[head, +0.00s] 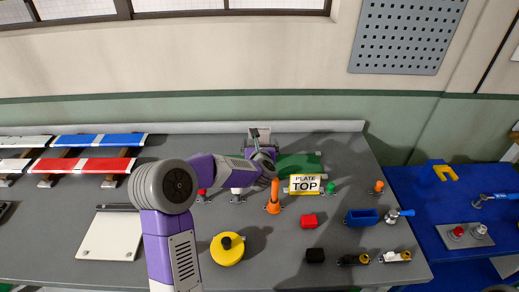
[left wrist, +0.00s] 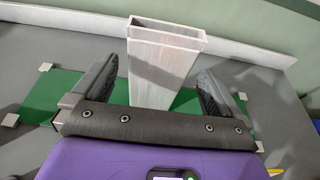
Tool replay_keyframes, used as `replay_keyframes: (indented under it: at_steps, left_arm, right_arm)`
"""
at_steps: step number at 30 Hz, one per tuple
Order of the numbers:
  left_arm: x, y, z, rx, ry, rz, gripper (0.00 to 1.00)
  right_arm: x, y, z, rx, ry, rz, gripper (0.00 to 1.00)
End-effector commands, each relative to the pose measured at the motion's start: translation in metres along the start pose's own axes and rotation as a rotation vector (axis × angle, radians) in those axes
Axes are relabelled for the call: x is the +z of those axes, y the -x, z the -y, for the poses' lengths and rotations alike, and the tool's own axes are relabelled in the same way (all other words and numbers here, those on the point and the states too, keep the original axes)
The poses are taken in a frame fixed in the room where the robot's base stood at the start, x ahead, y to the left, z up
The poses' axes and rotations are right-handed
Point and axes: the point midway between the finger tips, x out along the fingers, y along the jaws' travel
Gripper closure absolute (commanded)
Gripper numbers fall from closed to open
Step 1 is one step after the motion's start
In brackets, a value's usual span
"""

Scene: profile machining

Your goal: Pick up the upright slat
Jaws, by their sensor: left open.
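The upright slat is a pale grey, hollow rectangular profile. In the left wrist view the slat (left wrist: 163,50) stands on end with its open top facing up, over a green plate (left wrist: 45,108). My left gripper (left wrist: 160,85) is open, with one finger on each side of the slat and a visible gap on both sides. In the head view the slat (head: 258,133) shows just behind my left gripper (head: 262,155), its lower part hidden by the gripper. The green plate (head: 300,163) extends to the right there. My right gripper is in neither view.
Red (head: 85,165) and blue (head: 100,140) profiles lie at left.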

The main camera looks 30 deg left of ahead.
Motion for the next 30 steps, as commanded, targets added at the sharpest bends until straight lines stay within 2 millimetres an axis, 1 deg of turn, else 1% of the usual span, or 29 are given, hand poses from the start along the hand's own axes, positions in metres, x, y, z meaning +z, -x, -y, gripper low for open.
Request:
replay_keyframes:
  at_steps: [6,9,12,18,19,20,27,28,30]
  left_arm:
    - [0.002,-0.031,0.0,0.002,0.001,-0.002,0.0]
    - [0.002,-0.041,0.0,0.001,0.001,-0.002,0.0]
    - [0.002,-0.045,0.0,0.001,0.0,-0.001,0.0]
    - [0.002,-0.045,0.0,0.0,-0.001,-0.001,0.0]
    - [0.002,-0.045,0.0,0.001,-0.001,-0.001,0.02]
    - [0.002,-0.045,0.0,0.0,-0.001,-0.001,0.06]
    - [0.002,-0.045,0.0,0.0,0.0,-0.001,0.43]
    - [0.003,-0.045,0.0,0.0,0.0,0.0,0.46]
    - [0.003,-0.045,0.0,0.0,0.0,0.0,0.46]
  right_arm:
    - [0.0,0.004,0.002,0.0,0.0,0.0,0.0]
    - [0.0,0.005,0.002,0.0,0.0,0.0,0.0]
    - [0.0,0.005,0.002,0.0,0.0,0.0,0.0]
    - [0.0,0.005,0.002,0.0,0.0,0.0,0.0]
    - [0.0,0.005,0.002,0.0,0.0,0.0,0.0]
    - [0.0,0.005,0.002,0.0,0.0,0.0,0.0]
    - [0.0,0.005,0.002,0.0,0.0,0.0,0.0]
    - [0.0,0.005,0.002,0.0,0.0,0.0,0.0]
    - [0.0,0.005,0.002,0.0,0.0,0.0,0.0]
